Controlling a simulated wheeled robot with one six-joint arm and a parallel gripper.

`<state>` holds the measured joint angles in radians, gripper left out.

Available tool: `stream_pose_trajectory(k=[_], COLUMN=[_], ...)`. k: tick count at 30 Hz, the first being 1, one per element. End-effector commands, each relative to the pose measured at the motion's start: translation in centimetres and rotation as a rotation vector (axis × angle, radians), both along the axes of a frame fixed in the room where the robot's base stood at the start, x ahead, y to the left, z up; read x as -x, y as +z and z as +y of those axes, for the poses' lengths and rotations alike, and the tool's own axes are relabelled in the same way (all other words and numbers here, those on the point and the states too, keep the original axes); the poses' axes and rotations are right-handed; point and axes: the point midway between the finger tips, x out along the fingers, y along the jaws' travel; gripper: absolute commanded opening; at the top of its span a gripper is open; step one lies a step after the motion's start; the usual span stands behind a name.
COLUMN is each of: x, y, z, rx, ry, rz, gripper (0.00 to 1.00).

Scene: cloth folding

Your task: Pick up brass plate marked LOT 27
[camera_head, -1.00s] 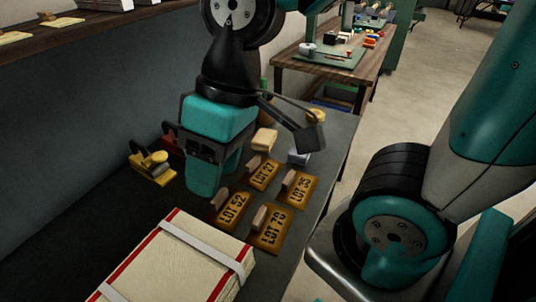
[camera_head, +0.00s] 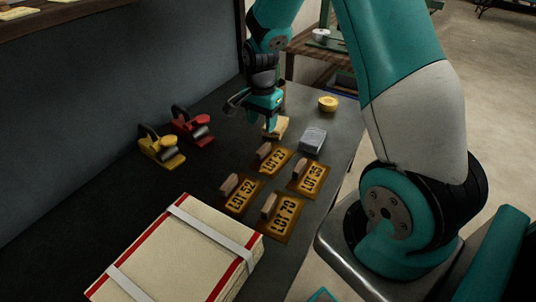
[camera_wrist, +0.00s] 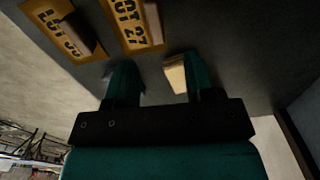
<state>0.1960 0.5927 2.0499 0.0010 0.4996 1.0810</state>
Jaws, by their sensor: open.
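The brass plate marked LOT 27 (camera_head: 277,161) lies flat on the dark bench, with a wooden grip block standing on it. It is the far-left plate of a group with LOT 35 (camera_head: 312,178), LOT 52 (camera_head: 240,199) and LOT 70 (camera_head: 286,219). My gripper (camera_head: 262,114) is open and empty, above the bench just beyond LOT 27. In the wrist view, LOT 27 (camera_wrist: 128,28) shows past my open fingers (camera_wrist: 161,76), partly cut off by the top edge. LOT 35 (camera_wrist: 58,30) is beside it.
A cream block (camera_head: 276,128) sits below my gripper, partly hidden. A grey block (camera_head: 313,139) and yellow roll (camera_head: 328,103) stand right of it. Yellow (camera_head: 161,150) and red (camera_head: 190,127) tools are at the left. A strapped white-and-red stack (camera_head: 180,255) fills the near bench.

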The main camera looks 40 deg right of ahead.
Motion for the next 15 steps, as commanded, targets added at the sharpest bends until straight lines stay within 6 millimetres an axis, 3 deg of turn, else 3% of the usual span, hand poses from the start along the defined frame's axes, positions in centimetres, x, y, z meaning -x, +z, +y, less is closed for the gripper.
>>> stream_pose_trajectory(k=[4, 15], x=[0.1, 0.7], y=[-2.8, -6.3], z=[0.1, 0.2], rx=[-0.001, -0.002], ry=[0.002, 0.003], rz=[0.003, 0.006], gripper=[0.49, 0.49])
